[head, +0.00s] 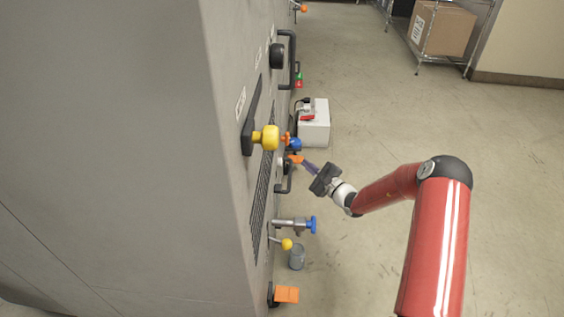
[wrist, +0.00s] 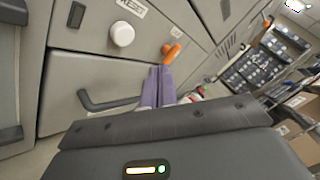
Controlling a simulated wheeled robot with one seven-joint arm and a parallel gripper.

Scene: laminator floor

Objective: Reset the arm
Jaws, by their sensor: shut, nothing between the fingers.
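My red arm reaches in from the right in the head view. My gripper (head: 306,167) is at its end, close to the front of the large grey machine (head: 130,130). In the wrist view the two purple fingers of my gripper (wrist: 159,72) are together with nothing between them. Their tips show just below and left of an orange handle (wrist: 172,52) on the machine. I cannot tell whether they touch it.
The machine front carries a yellow knob (head: 268,138), a blue-handled valve (head: 310,224) and a low orange lever (head: 287,295). A white box (head: 314,124) stands on the floor beyond my gripper. A wire shelf with a cardboard box (head: 442,28) is at the back. Floor between is clear.

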